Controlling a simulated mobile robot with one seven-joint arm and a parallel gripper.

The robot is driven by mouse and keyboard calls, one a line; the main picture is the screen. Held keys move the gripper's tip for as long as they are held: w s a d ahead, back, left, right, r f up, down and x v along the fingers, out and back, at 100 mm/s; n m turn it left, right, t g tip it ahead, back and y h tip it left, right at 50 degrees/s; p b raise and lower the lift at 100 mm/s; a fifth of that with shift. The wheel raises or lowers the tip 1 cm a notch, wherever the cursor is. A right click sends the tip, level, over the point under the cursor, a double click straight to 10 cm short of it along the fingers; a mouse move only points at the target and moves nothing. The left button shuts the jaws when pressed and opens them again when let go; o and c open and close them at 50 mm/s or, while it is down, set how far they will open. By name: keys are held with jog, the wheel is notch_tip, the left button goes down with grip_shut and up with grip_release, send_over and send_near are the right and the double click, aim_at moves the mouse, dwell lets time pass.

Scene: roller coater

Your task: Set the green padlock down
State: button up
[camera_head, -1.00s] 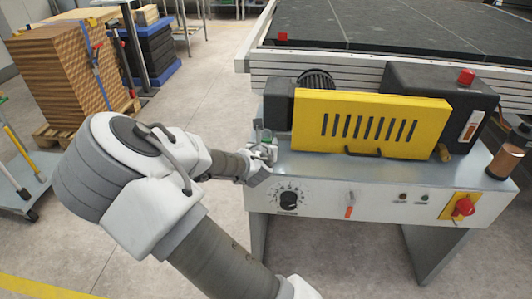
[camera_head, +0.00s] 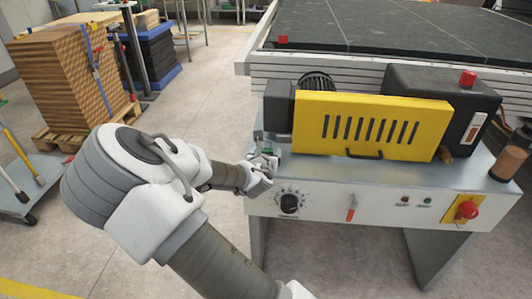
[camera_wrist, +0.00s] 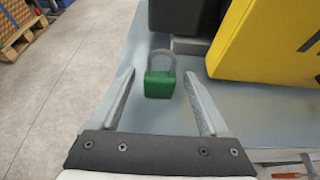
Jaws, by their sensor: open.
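The green padlock (camera_wrist: 159,84) with a grey shackle is on the grey-blue machine top, between my gripper's two fingers in the wrist view. My gripper (camera_wrist: 158,76) is open, with a visible gap on each side of the padlock. Neither finger appears to touch it. In the head view my gripper (camera_head: 264,160) is at the left front corner of the machine top, and the padlock is mostly hidden there.
A yellow slotted guard (camera_head: 370,127) and a dark motor housing stand close to the right of my gripper. The machine's front panel (camera_head: 330,208) has a dial and a red switch. Open floor lies left of the machine.

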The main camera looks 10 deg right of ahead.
jog(key=shift+r, duration=0.15)
jog(key=shift+s+a+r, duration=0.1)
jog(key=shift+s+r, duration=0.05)
jog(key=shift+s, duration=0.1)
jog(key=p+v, duration=0.4)
jog(key=v, duration=0.7)
jog(key=s+f+m+g+y, duration=0.3)
jog(key=s+m+g, duration=0.5)
jog(key=m, duration=0.7)
jog(key=s+d+r+m, duration=0.1)
jog(key=s+r+m, duration=0.7)
jog(key=s+r, duration=0.1)
jog(key=s+d+r+m+y, duration=0.1)
jog(key=s+d+r+m, duration=0.1)
jog(key=s+r+m, duration=0.7)
notch_tip(320, 180, up, 3)
jog(key=shift+d+f+t, duration=0.1)
jog(key=shift+d+t, duration=0.25)
jog(key=shift+t, duration=0.05)
